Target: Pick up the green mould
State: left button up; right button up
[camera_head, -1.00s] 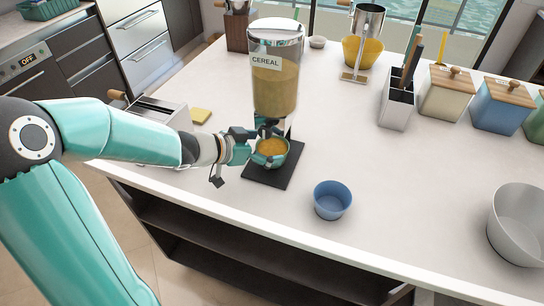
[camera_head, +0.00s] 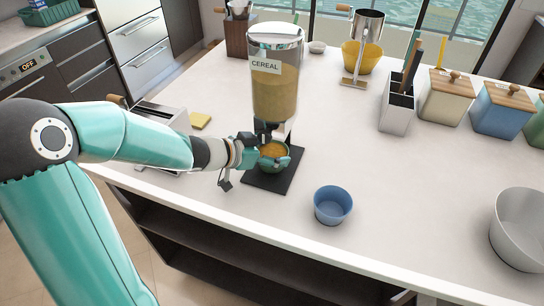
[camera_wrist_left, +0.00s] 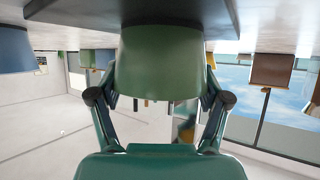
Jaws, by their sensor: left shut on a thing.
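The green mould (camera_head: 273,163) holds orange-brown contents and is at the cereal dispenser's dark base plate (camera_head: 285,177), below the dispenser's outlet. My left gripper (camera_head: 262,156) is shut on the mould, with its fingers around the mould's side. In the left wrist view the mould (camera_wrist_left: 160,62) fills the middle, between the two fingers, and that picture appears upside down. Whether the mould touches the plate is hard to tell. My right gripper is not in view.
The cereal dispenser (camera_head: 275,90) stands right above the mould. A blue mould (camera_head: 332,205) sits to the right, near the counter's front edge. A toaster (camera_head: 160,118) is behind my left arm. A grey bowl (camera_head: 520,230) is at far right. The middle of the counter is clear.

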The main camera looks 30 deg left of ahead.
pick_arm(q)
jog(key=shift+r, duration=0.2)
jog(key=shift+r+p, duration=0.5)
jog(key=shift+r, duration=0.15)
jog(key=s+a, duration=0.2)
jog(key=s, duration=0.3)
jog(key=s+a, duration=0.2)
jog(key=s, duration=0.4)
jog(key=s+a, duration=0.2)
jog(key=s, duration=0.4)
jog(key=shift+a+p, duration=0.15)
jog(key=shift+p, duration=0.25)
jog(key=shift+f, duration=0.1)
